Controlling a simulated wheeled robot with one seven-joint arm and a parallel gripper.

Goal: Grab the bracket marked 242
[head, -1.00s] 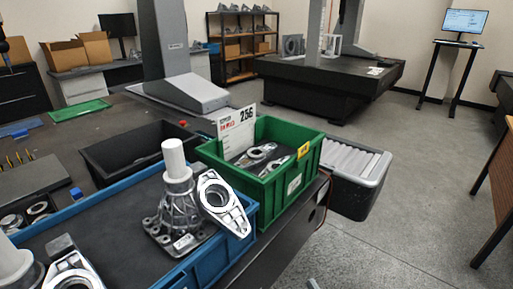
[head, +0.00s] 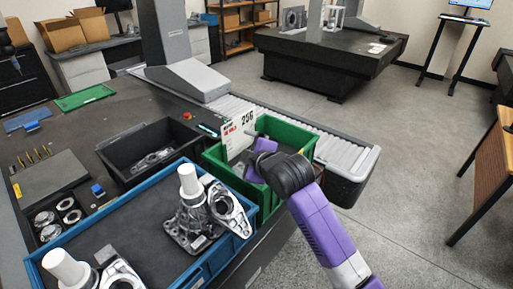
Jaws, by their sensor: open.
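No mark reading 242 is legible on any bracket. One silver bracket (head: 228,208) leans against a grey casting with a white post in the blue tray (head: 203,272). Another bracket (head: 121,275) is at the tray's near left, cut off by the frame's bottom. A bracket (head: 152,160) lies flat in the black bin (head: 118,158). The green bin (head: 292,134) carries a card reading 256 (head: 238,133). My gripper (head: 257,161) is open over the green bin, its purple fingers at the bin's mouth.
The grey casting (head: 190,222) stands close beside the leaning bracket. A column with a grey base (head: 188,80) rises behind the bins. A roller conveyor (head: 335,150) runs behind the green bin. Rings and small tools (head: 66,204) lie at left.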

